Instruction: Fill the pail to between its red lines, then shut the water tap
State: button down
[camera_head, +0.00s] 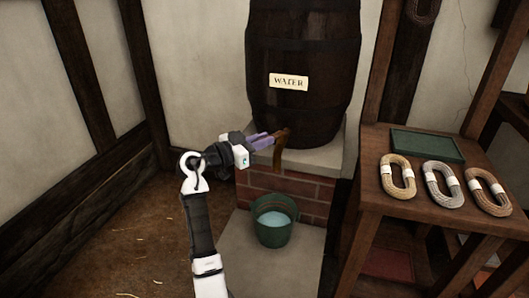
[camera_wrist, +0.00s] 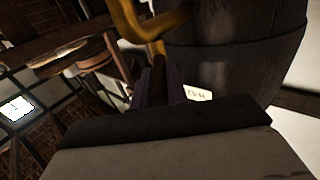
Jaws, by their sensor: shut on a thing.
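A dark wooden barrel (camera_head: 303,50) with a "WATER" label stands on a ledge above a low brick wall. Its brown tap (camera_head: 279,155) sticks out at the lower front. A green pail (camera_head: 272,232) stands below the tap with pale blue water (camera_head: 273,219) in it. I cannot make out the red lines or a stream of water. My gripper (camera_head: 264,138) reaches in from the left, its purple fingers shut on the tap's handle. In the wrist view, the fingers close around the dark handle (camera_wrist: 158,80), with the brass-coloured tap spout (camera_wrist: 150,22) beyond.
A wooden bench (camera_head: 395,215) stands to the right. It carries several rope coils, including a tan one (camera_head: 398,176), and a dark green board (camera_head: 427,145). The pail stands on a pale slab (camera_head: 245,265). The straw-strewn floor (camera_head: 120,240) at left is clear.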

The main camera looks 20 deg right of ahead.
jog(key=shift+w+m+g+b, duration=0.45)
jog(key=shift+m+g, duration=0.25)
jog(key=shift+g, duration=0.4)
jog(key=shift+h, duration=0.3)
jog(key=c, duration=1.4)
grip_release()
jog(key=a, duration=0.4)
jog(key=s+a, duration=0.1)
jog(key=a, duration=0.4)
jog(key=s+a, duration=0.1)
jog(key=a, duration=0.3)
jog(key=shift+s+a, duration=0.2)
jog(key=shift+a, duration=0.1)
